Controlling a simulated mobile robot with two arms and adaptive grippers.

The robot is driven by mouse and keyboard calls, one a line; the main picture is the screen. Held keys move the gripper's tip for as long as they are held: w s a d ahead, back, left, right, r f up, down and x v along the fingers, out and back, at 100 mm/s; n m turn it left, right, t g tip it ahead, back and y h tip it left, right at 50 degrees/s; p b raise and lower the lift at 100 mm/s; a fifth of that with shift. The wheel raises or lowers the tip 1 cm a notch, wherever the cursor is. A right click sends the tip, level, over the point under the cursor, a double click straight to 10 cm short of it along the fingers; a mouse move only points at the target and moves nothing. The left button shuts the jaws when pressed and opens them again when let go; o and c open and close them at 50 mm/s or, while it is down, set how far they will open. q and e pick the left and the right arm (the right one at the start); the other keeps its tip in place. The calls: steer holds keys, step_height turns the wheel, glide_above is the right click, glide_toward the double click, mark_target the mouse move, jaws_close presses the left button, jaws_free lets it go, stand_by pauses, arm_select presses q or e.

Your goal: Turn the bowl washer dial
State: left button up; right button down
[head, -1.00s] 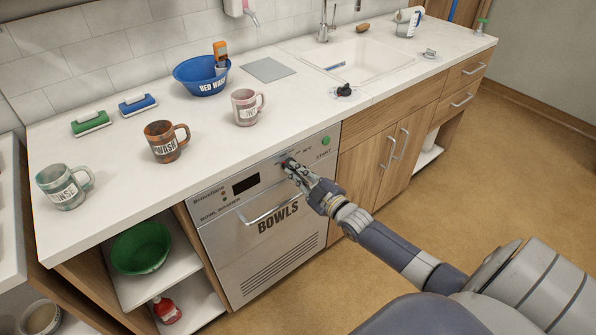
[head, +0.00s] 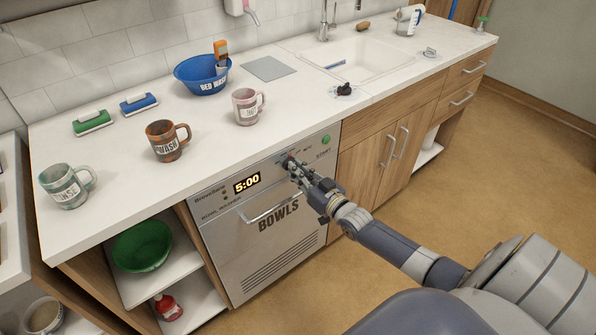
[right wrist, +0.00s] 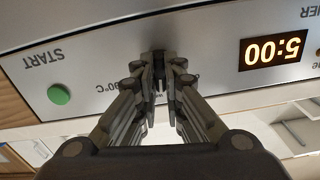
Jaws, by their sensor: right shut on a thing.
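The bowl washer (head: 262,245) is a steel front under the counter, marked BOWLS. Its display (head: 246,185) is lit and reads 5:00; it also shows upside down in the right wrist view (right wrist: 274,51). My right gripper (head: 290,166) is at the control panel, shut on the dial. In the right wrist view the fingertips (right wrist: 159,76) close around the dark dial (right wrist: 159,62), which they mostly hide, so its pointer cannot be read. The green START button (head: 326,140) is right of the dial; the right wrist view shows it too (right wrist: 59,95). My left gripper is not in view.
A handle bar (head: 270,211) crosses the washer front below the gripper. On the counter (head: 215,125) stand several mugs, a blue bowl (head: 197,84) and two brushes. A green bowl (head: 142,246) is on the shelf at left. Open floor lies at right.

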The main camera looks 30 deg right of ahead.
steer(key=shift+m, duration=1.1)
steer(key=c, duration=1.7)
jaws_free()
steer(key=s+d, duration=0.1)
steer(key=s, duration=1.1)
steer(key=shift+f, duration=0.1)
